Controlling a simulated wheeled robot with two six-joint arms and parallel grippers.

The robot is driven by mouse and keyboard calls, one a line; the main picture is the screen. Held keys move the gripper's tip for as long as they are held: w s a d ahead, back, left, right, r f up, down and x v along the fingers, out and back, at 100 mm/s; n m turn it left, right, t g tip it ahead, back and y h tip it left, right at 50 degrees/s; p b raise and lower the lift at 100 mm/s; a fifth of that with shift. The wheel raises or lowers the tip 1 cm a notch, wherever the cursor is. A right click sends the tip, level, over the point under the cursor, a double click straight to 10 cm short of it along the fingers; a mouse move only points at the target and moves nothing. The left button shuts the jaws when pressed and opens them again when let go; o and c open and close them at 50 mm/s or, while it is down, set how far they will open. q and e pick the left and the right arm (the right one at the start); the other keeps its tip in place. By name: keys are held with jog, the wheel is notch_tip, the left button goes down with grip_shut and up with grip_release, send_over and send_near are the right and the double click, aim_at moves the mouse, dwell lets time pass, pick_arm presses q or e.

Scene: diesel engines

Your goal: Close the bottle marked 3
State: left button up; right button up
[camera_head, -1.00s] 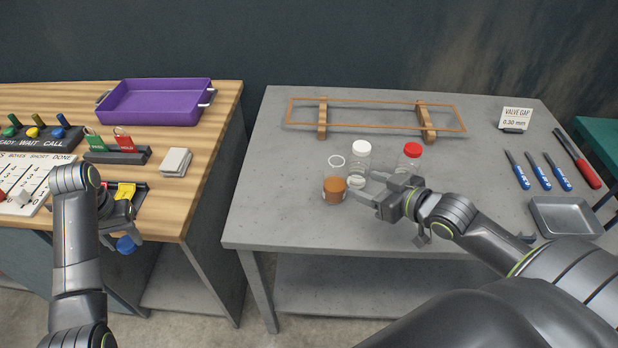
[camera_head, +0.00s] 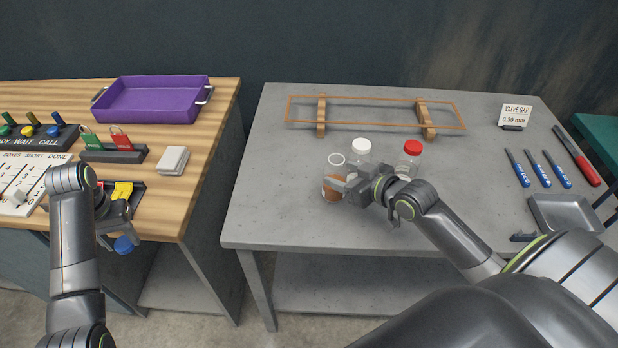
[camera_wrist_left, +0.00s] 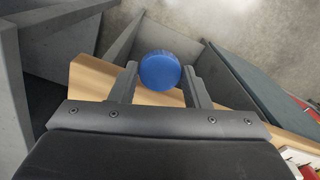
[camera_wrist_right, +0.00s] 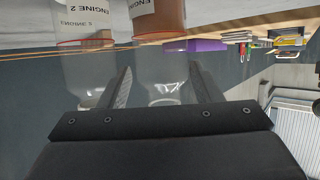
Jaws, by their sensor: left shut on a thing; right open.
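An open clear bottle (camera_head: 335,161) with brown liquid stands on the grey table, at the left of a small group of bottles. Its label reads ENGINE in the right wrist view (camera_wrist_right: 158,18); the number is not readable. My right gripper (camera_head: 344,185) is open, with its fingers (camera_wrist_right: 160,75) on either side of this bottle in that view. Whether they touch it I cannot tell. My left gripper (camera_head: 120,240) is shut on a blue cap (camera_head: 124,245), past the wooden table's front edge. The cap also shows between the fingers in the left wrist view (camera_wrist_left: 160,70).
A white-capped bottle (camera_head: 361,147) stands close behind, and a red-capped bottle (camera_head: 410,158) stands to the right. A wooden rack (camera_head: 376,113) is at the back. The table's left part is clear.

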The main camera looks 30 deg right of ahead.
aim_at(330, 169)
jog(key=p+x, duration=0.1)
jog(key=x, duration=0.4)
jog(key=shift+w+a+r, duration=0.15)
jog(key=shift+c, duration=0.2)
jog(key=c, duration=0.7)
jog(key=shift+r, duration=0.1)
jog(key=shift+r, duration=4.9)
